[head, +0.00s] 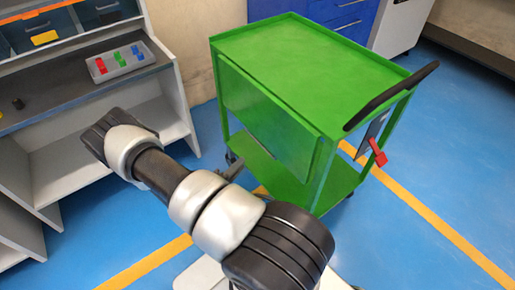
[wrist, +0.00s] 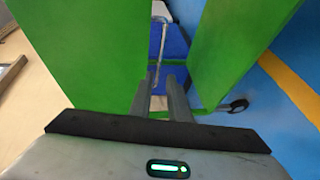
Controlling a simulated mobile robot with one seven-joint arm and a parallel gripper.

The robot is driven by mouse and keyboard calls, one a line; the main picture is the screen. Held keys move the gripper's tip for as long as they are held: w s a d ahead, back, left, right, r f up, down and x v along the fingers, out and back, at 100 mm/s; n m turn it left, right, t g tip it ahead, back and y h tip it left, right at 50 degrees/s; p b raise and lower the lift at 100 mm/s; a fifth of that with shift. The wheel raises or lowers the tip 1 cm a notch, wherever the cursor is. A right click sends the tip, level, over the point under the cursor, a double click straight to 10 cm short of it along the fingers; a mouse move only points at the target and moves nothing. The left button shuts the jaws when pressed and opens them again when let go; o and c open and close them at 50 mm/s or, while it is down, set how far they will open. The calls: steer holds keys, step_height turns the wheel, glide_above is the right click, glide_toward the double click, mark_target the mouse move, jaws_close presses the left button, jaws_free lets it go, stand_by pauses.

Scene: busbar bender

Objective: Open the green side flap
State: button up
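The green cart (head: 310,62) stands in the middle of the head view. Its green side flap (head: 265,115) hangs down along the side facing me. My gripper (head: 232,168) is low beside the flap's lower edge, partly hidden behind my own arm. In the wrist view, my two grey fingers (wrist: 160,85) are a small gap apart, with nothing clearly held. A large green panel (wrist: 85,50) is to their left and another green surface (wrist: 240,45) to their right; I cannot tell which is the flap. A thin metal rod (wrist: 157,50) shows between and beyond the fingertips.
The cart has a black handle (head: 395,95) and a red part (head: 378,155) at its right end. A grey workbench (head: 85,100) with a tray of coloured pieces (head: 122,65) stands at left. Blue cabinets (head: 348,18) are behind. Blue floor is clear at right.

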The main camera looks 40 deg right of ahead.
steer(key=b+x, duration=0.2)
steer(key=x, duration=1.2)
steer(key=shift+b, duration=0.35)
steer(key=shift+s+f, duration=0.1)
jaws_close()
